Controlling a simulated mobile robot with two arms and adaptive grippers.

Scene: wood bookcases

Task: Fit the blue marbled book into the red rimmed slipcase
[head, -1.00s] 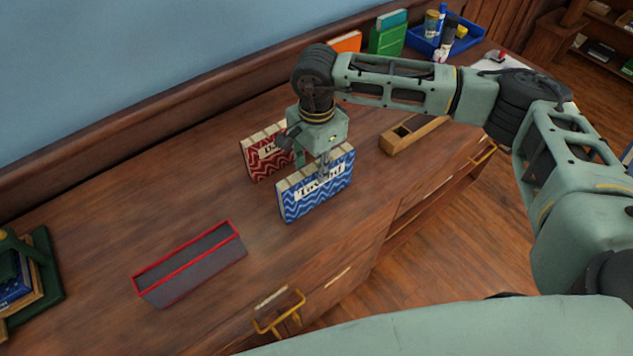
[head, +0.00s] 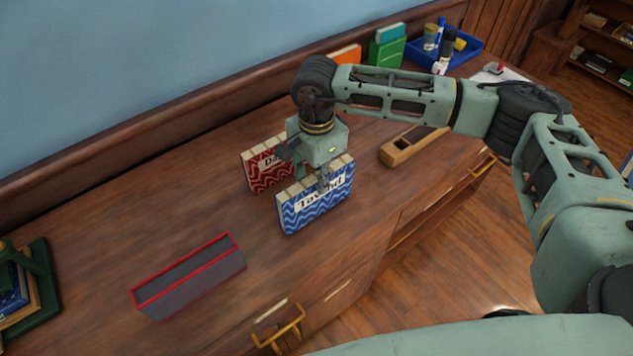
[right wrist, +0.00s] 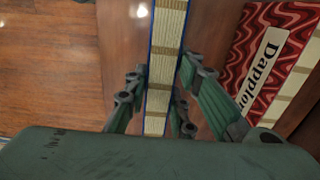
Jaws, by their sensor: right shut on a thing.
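The blue marbled book (head: 312,207) stands upright on the wooden counter in the head view. Its blue cover edges and pale top (right wrist: 166,60) run between the fingers in the right wrist view. My right gripper (head: 323,178) is above it with its fingers on either side, shut on the book. The red rimmed slipcase (head: 192,285) lies on the counter to the left, grey-sided, its long opening facing up and empty. My left gripper does not show.
A red marbled book (head: 262,172) stands just behind the blue one, close to my right gripper. A wooden box (head: 412,147) lies to the right. A blue tray (head: 470,50) and green book (head: 387,52) are at the back. The counter between blue book and slipcase is clear.

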